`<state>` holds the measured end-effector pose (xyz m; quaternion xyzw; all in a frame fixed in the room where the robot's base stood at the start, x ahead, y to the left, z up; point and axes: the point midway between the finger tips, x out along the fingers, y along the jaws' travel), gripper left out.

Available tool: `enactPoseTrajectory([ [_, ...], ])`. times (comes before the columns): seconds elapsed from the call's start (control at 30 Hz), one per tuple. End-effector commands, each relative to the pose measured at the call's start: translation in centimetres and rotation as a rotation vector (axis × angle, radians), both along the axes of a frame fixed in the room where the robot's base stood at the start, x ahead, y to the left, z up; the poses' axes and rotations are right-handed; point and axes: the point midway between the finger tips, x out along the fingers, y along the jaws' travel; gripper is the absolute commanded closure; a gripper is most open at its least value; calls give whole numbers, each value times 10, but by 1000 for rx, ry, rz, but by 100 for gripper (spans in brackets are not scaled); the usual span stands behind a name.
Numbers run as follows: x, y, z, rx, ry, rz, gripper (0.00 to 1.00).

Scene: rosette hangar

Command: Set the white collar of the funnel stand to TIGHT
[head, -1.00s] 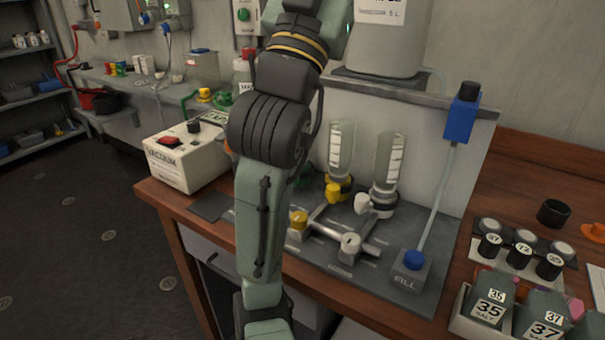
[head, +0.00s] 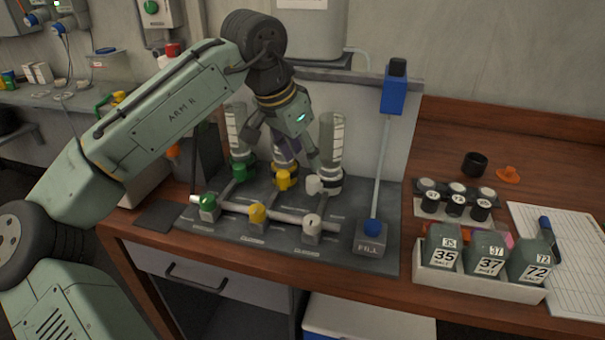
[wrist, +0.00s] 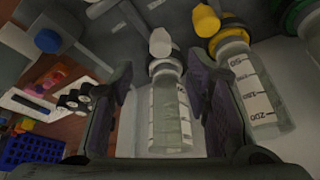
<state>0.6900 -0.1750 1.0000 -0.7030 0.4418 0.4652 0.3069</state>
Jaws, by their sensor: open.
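The funnel stand (head: 285,240) is a dark panel with green, yellow and white fittings. Its white collar (head: 332,187) is at the foot of the right graduated tube (head: 331,140), with a white knob (head: 315,185) at its left. My gripper (head: 303,160) is open, pointing down just left of that tube. In the wrist view, the white collar (wrist: 165,66) shows between my open fingers (wrist: 162,78), with the clear tube below it in the picture. I cannot tell whether the fingers touch it. The TIGHT marking cannot be read.
The yellow collar (head: 284,180) and green collar (head: 240,172) stand close at the left. The blue FILL post (head: 371,235) and its rod rise at the right. Labelled bottles in a white tray (head: 480,283) and several jars (head: 456,198) lie farther right.

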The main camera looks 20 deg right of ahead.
Motion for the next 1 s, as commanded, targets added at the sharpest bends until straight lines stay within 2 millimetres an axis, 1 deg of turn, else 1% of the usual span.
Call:
enactPoseTrajectory([
  [0.1, 4, -8, -21, 2, 0, 0, 56],
  [0.2, 8, -14, -38, 1, 0, 0, 56],
  [0.3, 11, -20, -53, 0, -2, 1, 56],
  [0.4, 13, -24, -63, -1, -2, 0, 56],
  [0.6, 15, -27, -73, -3, -3, 1, 56],
  [0.83, 15, -27, -73, -3, -3, 1, 57],
  [1.0, 15, -27, -73, -3, -3, 1, 68],
])
